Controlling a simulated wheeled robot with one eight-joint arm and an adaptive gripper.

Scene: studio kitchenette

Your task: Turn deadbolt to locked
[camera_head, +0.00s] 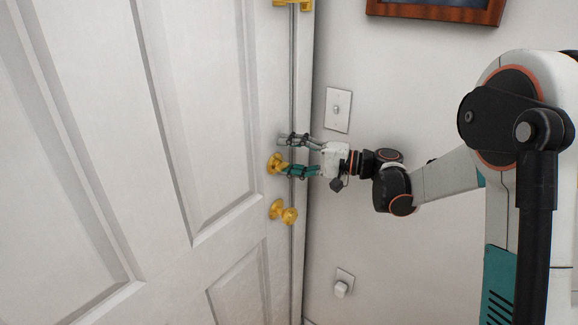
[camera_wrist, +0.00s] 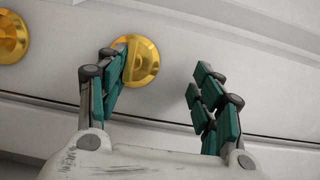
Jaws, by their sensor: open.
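The brass deadbolt (camera_head: 274,160) is on the white door near its right edge, above the brass door knob (camera_head: 290,215). My gripper (camera_head: 284,154) is open and reaches in from the right at the deadbolt's height. In the wrist view, the round deadbolt plate (camera_wrist: 148,63) with its raised thumb-turn (camera_wrist: 131,56) shows between the fingers of my gripper (camera_wrist: 158,70), close to the left finger. The left finger overlaps the plate's left side; I cannot tell whether it touches the turn. The right finger is clear of the plate. The knob is partly in the wrist view's left corner.
A light switch (camera_head: 338,110) is on the wall right of the door, near my gripper. A white plug or outlet (camera_head: 342,287) is lower on the wall. A framed picture (camera_head: 440,10) hangs above.

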